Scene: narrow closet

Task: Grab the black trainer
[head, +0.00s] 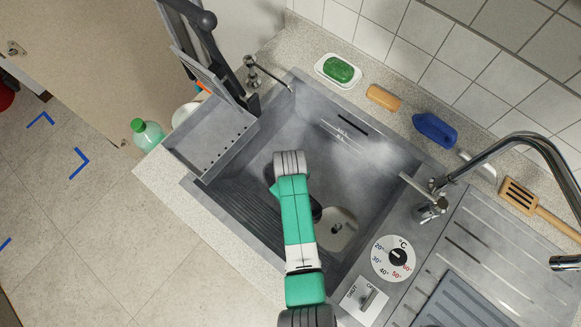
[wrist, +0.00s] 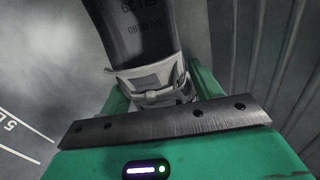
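A dark object with pale lettering, apparently the black trainer (wrist: 145,28), fills the upper middle of the wrist view. Pale grey parts with a bow-like shape adjoin its lower end. My gripper (wrist: 157,82) shows there with green fingers apart on either side of these pale parts. I cannot tell whether the fingers press on anything. In the head view my green arm reaches over the sink (head: 270,140) and hides the gripper. A small dark piece, perhaps the trainer (head: 316,209), shows beside the arm near the drain; the rest is hidden.
The sink walls enclose the arm's end. The tap (head: 500,150) arches over the right side.

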